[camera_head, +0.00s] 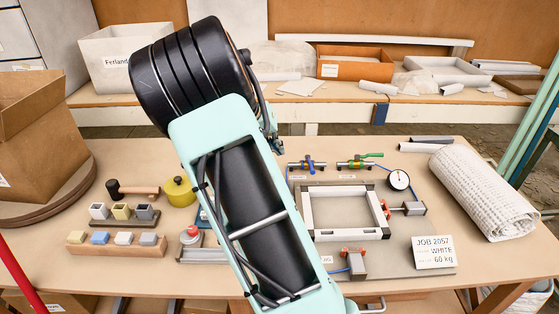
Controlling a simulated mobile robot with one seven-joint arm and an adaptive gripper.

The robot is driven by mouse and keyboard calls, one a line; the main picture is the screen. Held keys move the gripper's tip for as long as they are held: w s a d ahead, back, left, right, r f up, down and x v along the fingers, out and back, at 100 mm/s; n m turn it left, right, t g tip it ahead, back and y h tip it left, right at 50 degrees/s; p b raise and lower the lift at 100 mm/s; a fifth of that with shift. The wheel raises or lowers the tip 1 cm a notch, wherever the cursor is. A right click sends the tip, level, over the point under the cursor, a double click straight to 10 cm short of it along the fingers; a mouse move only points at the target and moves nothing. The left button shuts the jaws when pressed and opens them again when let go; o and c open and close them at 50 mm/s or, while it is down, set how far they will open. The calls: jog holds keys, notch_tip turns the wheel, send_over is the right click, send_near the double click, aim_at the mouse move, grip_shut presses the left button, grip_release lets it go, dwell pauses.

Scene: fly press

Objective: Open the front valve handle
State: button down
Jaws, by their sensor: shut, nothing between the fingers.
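Two small valves stand side by side at the back of the fixture board. The left valve (307,166) has a blue handle set upright, across its body. The right valve (356,163) has a green handle (371,155) lying roughly along its body. A grey block with a red-topped fitting (355,264) and a blue hose sits at the front of the board. I cannot tell which of these is called the front valve handle. My own mint-green and black arm crosses the middle of the view. My gripper cannot be made out; the arm hides that area.
A light rectangular frame (312,211) fills the board. A dial gauge (400,180) and a job card (434,252) are at its right. A rolled textured sheet (483,192) lies far right. A mallet (134,189), yellow pot (179,191) and sample blocks are at left.

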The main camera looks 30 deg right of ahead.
aim_at(310, 164)
jog(key=x, duration=1)
jog(key=shift+s+d+f, duration=0.15)
jog(key=shift+d+f, duration=0.1)
jog(key=shift+d, duration=0.15)
jog(key=shift+s+d+f, duration=0.1)
jog(key=shift+s+d, duration=0.2)
jog(key=shift+d, duration=0.25)
jog(key=shift+s+d, duration=0.25)
jog(key=shift+d, duration=0.3)
jog(key=shift+s+d+f, duration=0.1)
jog(key=shift+s+d, duration=0.05)
jog(key=shift+d, duration=0.35)
